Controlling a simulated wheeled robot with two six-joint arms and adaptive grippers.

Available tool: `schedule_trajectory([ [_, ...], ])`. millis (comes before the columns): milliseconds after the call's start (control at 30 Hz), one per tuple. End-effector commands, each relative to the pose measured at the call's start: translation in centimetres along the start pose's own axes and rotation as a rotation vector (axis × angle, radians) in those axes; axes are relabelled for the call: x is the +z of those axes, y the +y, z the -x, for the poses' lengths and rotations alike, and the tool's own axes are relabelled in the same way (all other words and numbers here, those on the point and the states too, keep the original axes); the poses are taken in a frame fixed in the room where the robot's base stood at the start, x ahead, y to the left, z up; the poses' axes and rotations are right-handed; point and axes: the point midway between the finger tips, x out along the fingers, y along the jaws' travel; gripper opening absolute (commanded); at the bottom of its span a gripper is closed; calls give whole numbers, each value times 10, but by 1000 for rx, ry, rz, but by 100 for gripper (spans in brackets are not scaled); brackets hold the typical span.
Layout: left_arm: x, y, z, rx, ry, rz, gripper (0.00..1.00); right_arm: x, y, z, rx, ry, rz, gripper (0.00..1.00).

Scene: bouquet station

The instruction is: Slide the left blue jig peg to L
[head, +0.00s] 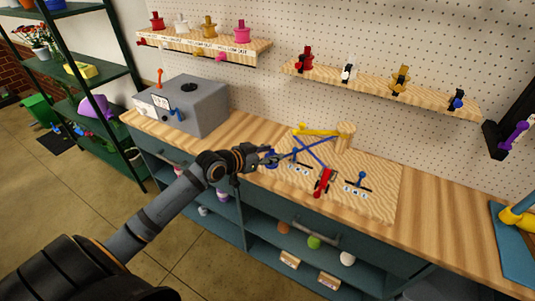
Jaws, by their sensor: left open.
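The left blue jig peg (295,154) stands in a slot of the light wooden jig board (382,205), beside a small lettered label (300,167). My left gripper (273,155) is open just left of this peg, at about its height. I cannot tell whether its fingertips touch the peg. A second blue peg (361,177) stands in the right slot, with its own lettered label (354,189). My right gripper is not in view.
Crossed blue bars (318,153), a yellow bar (316,131) and a red clamp-like part (323,181) stand on the board around the pegs. A grey machine (200,105) is at the back left.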

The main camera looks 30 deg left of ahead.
Motion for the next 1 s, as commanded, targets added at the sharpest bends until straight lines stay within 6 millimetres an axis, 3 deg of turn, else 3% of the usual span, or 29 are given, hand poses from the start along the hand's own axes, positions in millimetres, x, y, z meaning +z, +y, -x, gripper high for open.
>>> schedule_trajectory([
  [200,0,0,15,1,-1,-2,43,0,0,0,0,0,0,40],
  [767,1,1,16,3,-2,1,43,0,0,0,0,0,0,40],
  [867,19,14,17,5,-48,2,43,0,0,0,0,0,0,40],
  [1000,81,54,31,-11,-232,0,43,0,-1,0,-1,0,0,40],
])
